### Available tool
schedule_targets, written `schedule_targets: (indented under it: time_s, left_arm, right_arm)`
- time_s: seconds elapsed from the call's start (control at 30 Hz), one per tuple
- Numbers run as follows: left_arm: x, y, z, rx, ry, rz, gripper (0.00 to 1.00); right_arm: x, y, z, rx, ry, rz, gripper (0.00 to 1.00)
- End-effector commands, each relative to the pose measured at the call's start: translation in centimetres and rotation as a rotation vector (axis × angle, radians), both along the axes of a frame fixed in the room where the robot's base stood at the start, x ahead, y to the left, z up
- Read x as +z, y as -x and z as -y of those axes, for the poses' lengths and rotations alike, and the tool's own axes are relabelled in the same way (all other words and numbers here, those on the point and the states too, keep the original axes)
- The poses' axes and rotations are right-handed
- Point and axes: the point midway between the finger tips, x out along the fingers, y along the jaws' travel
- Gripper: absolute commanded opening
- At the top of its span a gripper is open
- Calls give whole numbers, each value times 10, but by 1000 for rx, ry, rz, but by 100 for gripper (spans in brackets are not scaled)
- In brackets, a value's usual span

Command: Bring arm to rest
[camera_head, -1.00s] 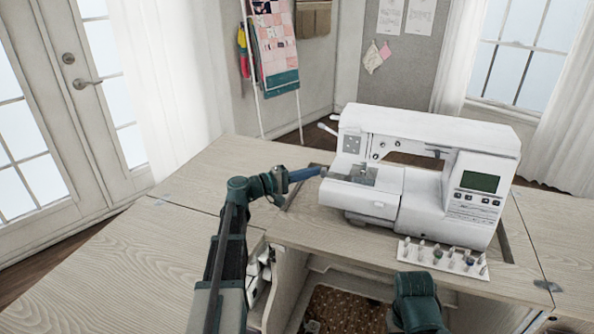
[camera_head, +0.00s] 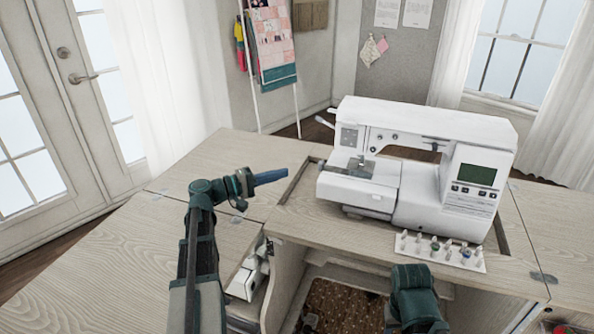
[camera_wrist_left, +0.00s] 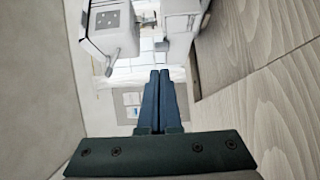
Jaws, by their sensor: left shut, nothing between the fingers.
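My left gripper (camera_head: 270,176) is shut and empty. It is above the cabinet top (camera_head: 240,150), left of the white sewing machine (camera_head: 420,165) and apart from it. In the left wrist view the two dark blue fingers (camera_wrist_left: 160,75) lie together with nothing between them. The left arm comes up from the bottom left of the head view. Part of my right arm (camera_head: 415,298) shows at the bottom right; its gripper is not visible.
A white holder with several small spools or presser feet (camera_head: 438,250) lies in front of the machine. Below is an open compartment with a brown dotted bottom (camera_head: 340,305). White items (camera_head: 248,280) fill a side shelf. The left cabinet leaf (camera_head: 120,265) is clear.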

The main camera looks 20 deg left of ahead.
Motion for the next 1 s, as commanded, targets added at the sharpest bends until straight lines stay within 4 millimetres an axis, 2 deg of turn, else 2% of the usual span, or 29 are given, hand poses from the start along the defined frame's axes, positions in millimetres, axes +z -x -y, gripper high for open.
schedule_targets:
  time_s: [0.1,0.3,0.73,0.77,0.87,0.97,1.0]
  left_arm:
    - [0,15,-14,4,0,0,0]
    - [0,28,-26,4,1,1,0]
    - [1,30,-25,-2,-3,-4,0]
    - [1,29,-20,-9,-9,-9,0]
    - [2,28,13,-66,-64,-53,0]
    - [-1,31,74,-176,-179,-135,0]
    - [-4,36,101,-228,-239,-174,0]
  right_arm:
    - [0,0,0,0,0,0,50]
    - [0,0,0,0,0,0,50]
    - [2,0,0,0,0,0,50]
    - [4,0,0,0,0,0,50]
    - [20,0,0,0,0,0,50]
    - [48,0,0,0,0,0,50]
    - [60,0,0,0,0,0,50]
